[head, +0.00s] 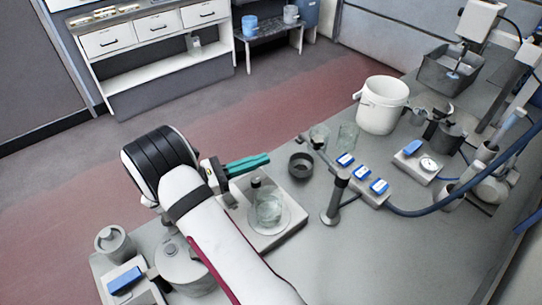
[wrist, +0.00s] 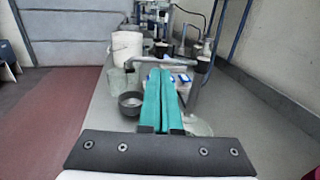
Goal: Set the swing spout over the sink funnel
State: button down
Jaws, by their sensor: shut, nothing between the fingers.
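The swing spout (head: 336,196) is a grey post on a round foot, with a thin arm reaching back left from its top. In the wrist view the spout (wrist: 193,84) stands just right of the fingers, its arm crossing behind them. A dark round open cup, seemingly the sink funnel (head: 300,166), stands left of the post; it also shows in the wrist view (wrist: 131,104). The arm's free end appears above and behind the cup; I cannot tell if it is directly over it. My gripper (head: 268,159), with green fingers, is shut and empty, left of the cup and spout.
A blue-buttoned strip (head: 362,180) and hose lie right of the spout.

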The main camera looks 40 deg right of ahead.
aim_at(312, 143)
jog(key=x, duration=1.1)
jog(key=shift+s+d, duration=0.15)
jog(key=shift+d, duration=0.1)
